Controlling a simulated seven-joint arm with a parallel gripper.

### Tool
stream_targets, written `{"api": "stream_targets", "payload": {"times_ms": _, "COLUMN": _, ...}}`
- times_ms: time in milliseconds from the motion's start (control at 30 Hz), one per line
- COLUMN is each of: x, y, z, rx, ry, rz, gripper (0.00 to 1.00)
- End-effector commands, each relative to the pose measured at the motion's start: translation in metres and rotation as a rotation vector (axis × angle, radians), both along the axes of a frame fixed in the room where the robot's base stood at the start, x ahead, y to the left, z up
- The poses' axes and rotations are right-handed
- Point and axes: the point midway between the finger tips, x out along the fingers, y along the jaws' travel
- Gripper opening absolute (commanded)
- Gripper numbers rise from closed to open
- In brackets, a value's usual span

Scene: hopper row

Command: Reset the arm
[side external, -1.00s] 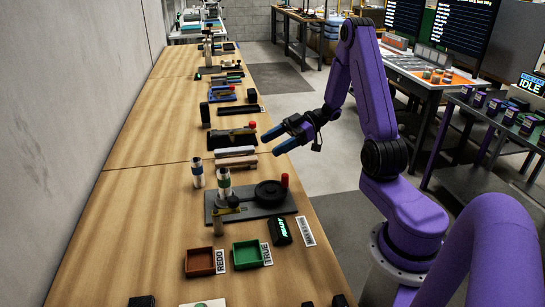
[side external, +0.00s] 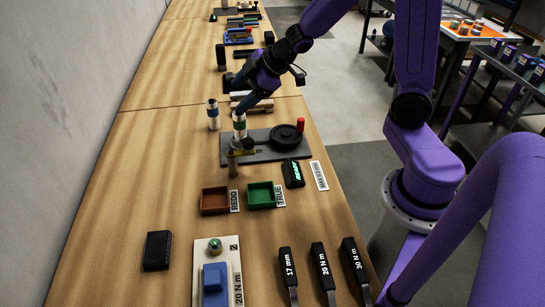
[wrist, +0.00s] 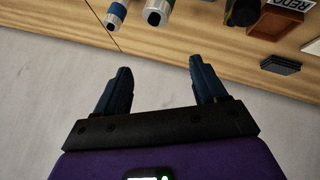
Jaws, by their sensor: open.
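My gripper (side external: 243,98) is over the wooden bench, its blue fingers angled down and left near the green-banded cylinder (side external: 239,124). In the wrist view my gripper (wrist: 158,68) has its two dark blue fingers spread apart with nothing between them. The green-banded cylinder (wrist: 157,12) shows beyond the fingertips there, beside a blue-banded cylinder (wrist: 117,11). I cannot tell from the side view whether a finger touches the green-banded cylinder. My purple arm reaches across from the right.
A dark plate (side external: 270,153) carries a black wheel (side external: 286,138) with a red knob. Red (side external: 214,200) and green (side external: 261,195) trays, a black block (side external: 157,250), a pale board (side external: 202,252) and black-handled tools (side external: 322,265) lie nearer. Bare wood (side external: 130,185) is at left.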

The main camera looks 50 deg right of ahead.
Motion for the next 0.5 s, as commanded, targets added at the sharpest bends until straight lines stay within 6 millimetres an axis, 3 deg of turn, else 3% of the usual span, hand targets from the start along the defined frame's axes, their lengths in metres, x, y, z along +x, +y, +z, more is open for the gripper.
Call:
{"api": "stream_targets", "payload": {"times_ms": 267, "x": -0.088, "y": 0.039, "z": 0.006, "rx": -0.080, "ry": 0.172, "rz": -0.033, "gripper": 0.71}}
{"api": "stream_targets", "payload": {"times_ms": 500, "x": -0.191, "y": 0.052, "z": 0.005, "rx": -0.155, "ry": 0.401, "rz": 0.006, "gripper": 0.71}}
